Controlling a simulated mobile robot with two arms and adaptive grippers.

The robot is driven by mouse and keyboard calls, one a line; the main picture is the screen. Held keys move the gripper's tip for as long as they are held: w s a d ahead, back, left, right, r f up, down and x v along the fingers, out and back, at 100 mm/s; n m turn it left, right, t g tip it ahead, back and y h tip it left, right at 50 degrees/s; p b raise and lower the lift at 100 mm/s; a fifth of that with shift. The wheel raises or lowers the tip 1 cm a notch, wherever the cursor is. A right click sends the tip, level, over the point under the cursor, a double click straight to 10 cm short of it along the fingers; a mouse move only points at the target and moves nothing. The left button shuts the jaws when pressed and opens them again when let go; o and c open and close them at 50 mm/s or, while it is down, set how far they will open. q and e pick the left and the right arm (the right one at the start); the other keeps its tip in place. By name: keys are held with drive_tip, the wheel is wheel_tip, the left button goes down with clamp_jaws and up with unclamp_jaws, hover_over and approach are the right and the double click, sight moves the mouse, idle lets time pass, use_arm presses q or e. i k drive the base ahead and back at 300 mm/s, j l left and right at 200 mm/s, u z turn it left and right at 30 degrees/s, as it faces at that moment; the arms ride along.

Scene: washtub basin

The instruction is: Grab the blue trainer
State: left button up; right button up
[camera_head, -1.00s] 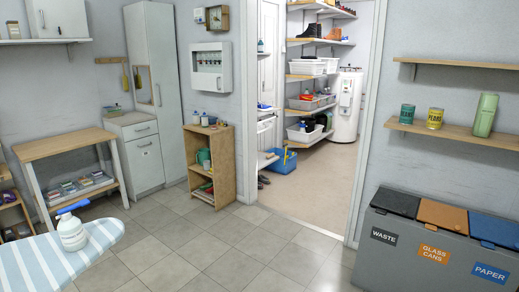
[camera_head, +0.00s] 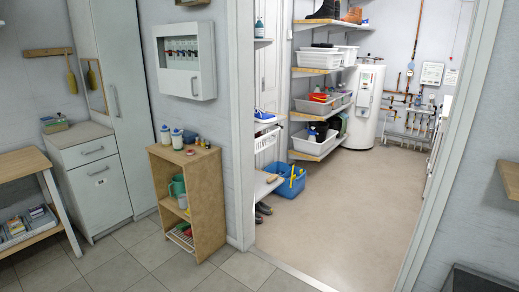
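A blue trainer (camera_head: 265,116) with a pale sole sits on a narrow shelf just inside the doorway, left of the opening. It is small and partly hidden by the door frame edge. Neither of my grippers shows in the head view.
A wooden shelf unit (camera_head: 205,205) with bottles on top stands left of the doorway. A blue crate (camera_head: 288,182) is on the floor inside, below the shelves. The doorway and the beige floor (camera_head: 345,215) beyond are clear.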

sight(261, 116)
drive_tip(key=i, duration=3.2)
